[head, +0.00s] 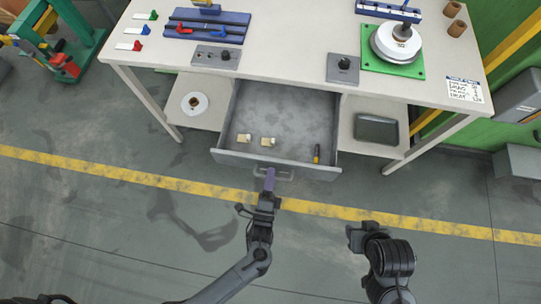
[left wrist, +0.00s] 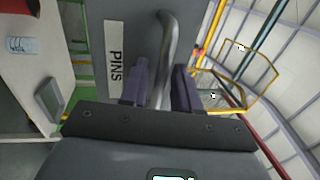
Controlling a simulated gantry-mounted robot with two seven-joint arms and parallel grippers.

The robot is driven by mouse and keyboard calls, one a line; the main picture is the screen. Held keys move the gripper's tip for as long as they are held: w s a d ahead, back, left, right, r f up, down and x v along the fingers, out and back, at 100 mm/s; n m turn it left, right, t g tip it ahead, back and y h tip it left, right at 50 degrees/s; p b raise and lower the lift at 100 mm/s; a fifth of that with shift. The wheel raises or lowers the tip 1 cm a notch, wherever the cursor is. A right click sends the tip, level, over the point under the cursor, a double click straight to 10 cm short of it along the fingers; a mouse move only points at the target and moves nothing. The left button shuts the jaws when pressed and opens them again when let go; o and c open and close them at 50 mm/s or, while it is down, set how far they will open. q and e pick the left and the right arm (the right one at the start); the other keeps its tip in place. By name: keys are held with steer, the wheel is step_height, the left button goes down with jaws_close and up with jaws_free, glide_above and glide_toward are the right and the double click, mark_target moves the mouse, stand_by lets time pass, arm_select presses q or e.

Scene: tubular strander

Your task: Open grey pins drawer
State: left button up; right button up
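The grey drawer (head: 228,155) under the worktable is pulled well out in the head view, its inside showing. In the left wrist view its front (left wrist: 130,25) bears a white PINS label (left wrist: 114,52) and a curved metal handle (left wrist: 168,35). My left gripper (head: 269,176) is at the handle's left part in the head view. In the left wrist view its purple fingers (left wrist: 161,85) lie on either side of the handle bar, close against it. My right gripper (head: 358,235) is away from the drawer, over the floor; its fingers are not clear.
Two pale cylinders (head: 267,142) and a dark, yellow-ended tool (head: 317,154) lie in the drawer. The worktable (head: 290,45) carries fixtures and a spool on a green plate (head: 395,65). A grey tray (head: 376,130) is on the lower shelf. The floor ahead is clear.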

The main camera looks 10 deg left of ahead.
arm_select(q)
steer(key=s+f, duration=0.2)
steer(key=s, duration=0.8)
steer(key=shift+s, duration=0.3)
steer(key=shift+d, duration=0.1)
